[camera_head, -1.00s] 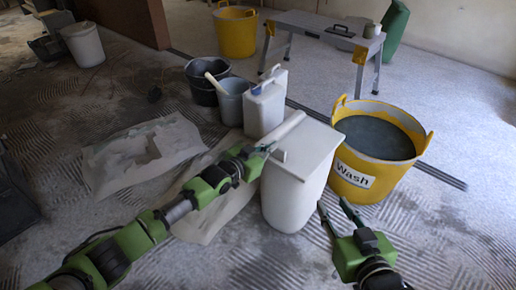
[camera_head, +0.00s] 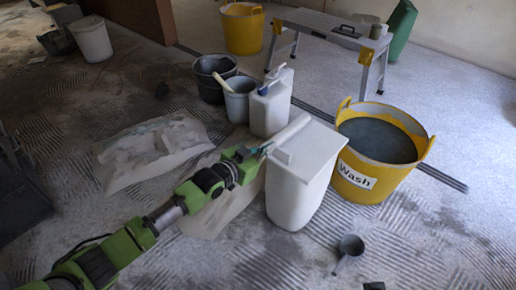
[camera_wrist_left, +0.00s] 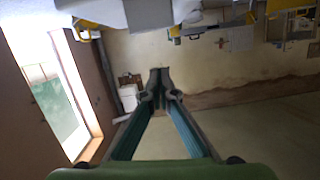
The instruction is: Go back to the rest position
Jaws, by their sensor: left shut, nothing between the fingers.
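My left arm comes in from the left. Its gripper (camera_head: 264,149) is just at the left edge of the white bin's lid, near a pale roll-like piece (camera_head: 291,130) lying there; I cannot tell whether they touch. In the left wrist view the gripper's fingers (camera_wrist_left: 158,76) meet at the tips, with nothing between them. The white bin (camera_head: 300,190) stands upright on the floor. My right gripper is not in view; a small dark shape at the bottom edge of the head view is too cut off to identify.
A yellow Wash tub (camera_head: 352,180) with dark liquid stands right of the bin. A white jerrycan (camera_head: 270,108), a grey bucket (camera_head: 238,105) and a black bucket (camera_head: 210,88) stand behind. A dark scoop (camera_head: 350,246) lies on open floor. A crumpled sack (camera_head: 125,170) lies left.

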